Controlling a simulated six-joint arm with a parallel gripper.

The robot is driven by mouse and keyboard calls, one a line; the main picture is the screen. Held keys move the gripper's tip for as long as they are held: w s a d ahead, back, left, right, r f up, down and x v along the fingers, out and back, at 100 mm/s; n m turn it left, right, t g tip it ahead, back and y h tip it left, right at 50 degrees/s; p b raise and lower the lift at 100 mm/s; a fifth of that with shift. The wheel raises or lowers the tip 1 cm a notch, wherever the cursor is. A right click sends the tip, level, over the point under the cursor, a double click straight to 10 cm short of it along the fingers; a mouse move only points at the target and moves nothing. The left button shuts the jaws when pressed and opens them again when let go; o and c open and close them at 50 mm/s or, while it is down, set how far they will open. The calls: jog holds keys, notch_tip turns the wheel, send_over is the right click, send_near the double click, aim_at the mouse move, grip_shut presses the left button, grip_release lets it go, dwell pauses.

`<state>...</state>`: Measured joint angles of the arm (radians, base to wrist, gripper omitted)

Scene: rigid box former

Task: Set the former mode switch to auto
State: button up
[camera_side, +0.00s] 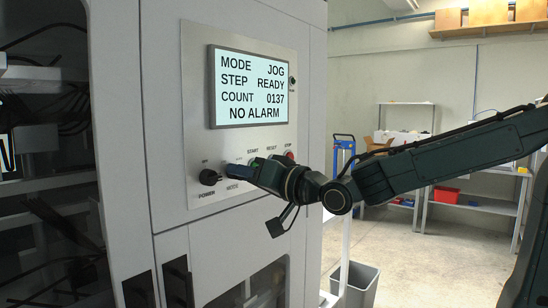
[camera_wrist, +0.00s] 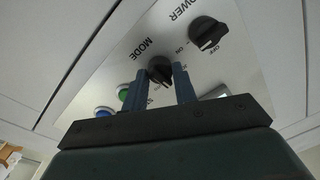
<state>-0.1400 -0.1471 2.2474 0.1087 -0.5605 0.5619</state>
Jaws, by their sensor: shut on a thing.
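The black mode switch (camera_wrist: 160,68) sits on the silver control panel (camera_side: 197,60), above the word MODE in the side view. My gripper (camera_side: 234,170) is at the panel. In the wrist view its two blue fingers stand on either side of the mode knob, and my gripper (camera_wrist: 161,74) is shut on it. The fingers hide most of the knob in the side view, and its pointer is hard to read. The display (camera_side: 250,88) reads MODE JOG, STEP READY, COUNT 0137, NO ALARM.
The black power knob (camera_side: 209,177) is close to the left of my gripper. A red button (camera_side: 289,155) is at the panel's right. The wrist view shows a green button (camera_wrist: 122,92) and a blue button (camera_wrist: 104,112). A grey bin (camera_side: 358,285) stands on the floor.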

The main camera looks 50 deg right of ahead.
jog(key=m, duration=0.9)
jog(key=shift+h, duration=0.3)
jog(key=shift+m, duration=0.3)
jog(key=o, duration=1)
jog(key=shift+c, duration=0.2)
jog(key=shift+s, duration=0.15)
jog(key=s, duration=1.1)
jog(key=shift+s+f, duration=0.35)
jog(key=shift+f, duration=0.05)
